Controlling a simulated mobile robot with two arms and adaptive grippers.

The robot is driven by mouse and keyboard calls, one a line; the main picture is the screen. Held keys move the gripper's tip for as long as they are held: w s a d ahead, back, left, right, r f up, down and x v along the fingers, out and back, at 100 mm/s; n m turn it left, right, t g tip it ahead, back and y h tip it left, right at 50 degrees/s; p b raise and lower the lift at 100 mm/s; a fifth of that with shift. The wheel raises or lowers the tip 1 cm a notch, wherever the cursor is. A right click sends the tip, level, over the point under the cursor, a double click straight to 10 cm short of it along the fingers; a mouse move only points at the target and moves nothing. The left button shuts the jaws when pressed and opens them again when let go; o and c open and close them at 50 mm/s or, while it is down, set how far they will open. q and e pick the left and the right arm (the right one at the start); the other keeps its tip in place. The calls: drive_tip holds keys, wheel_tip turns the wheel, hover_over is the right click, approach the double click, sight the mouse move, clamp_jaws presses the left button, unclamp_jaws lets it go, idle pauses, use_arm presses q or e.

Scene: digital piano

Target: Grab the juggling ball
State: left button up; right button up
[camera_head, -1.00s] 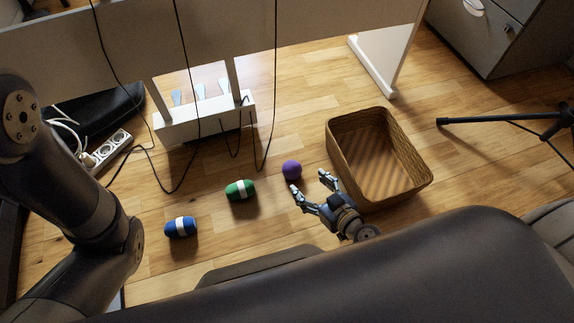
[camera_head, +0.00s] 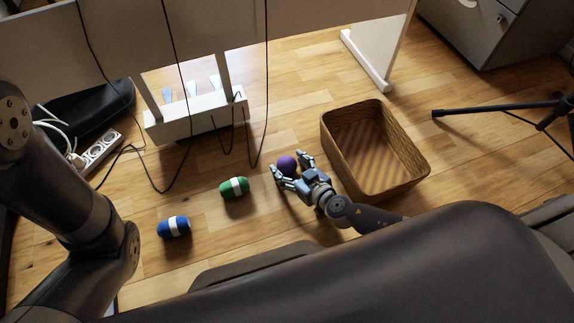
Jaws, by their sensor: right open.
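A purple ball (camera_head: 287,165) is on the wooden floor, left of the wicker basket. A green ball with a white band (camera_head: 234,187) and a blue ball with a white band (camera_head: 174,227) lie further left. My right gripper (camera_head: 288,164) is open, with its two fingers on either side of the purple ball. I cannot tell whether the fingers touch it. My left arm comes in at the left, but its gripper is out of view.
The empty wicker basket (camera_head: 353,149) stands just right of my right gripper. The white pedal unit (camera_head: 196,118) is behind the balls, with black cables hanging in front. A power strip (camera_head: 97,150) lies at the left. A black stand leg (camera_head: 492,109) is at the right.

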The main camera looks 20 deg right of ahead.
drive_tip(key=c, duration=1.1)
drive_tip(key=shift+r, duration=0.2)
drive_tip(key=shift+c, duration=0.2)
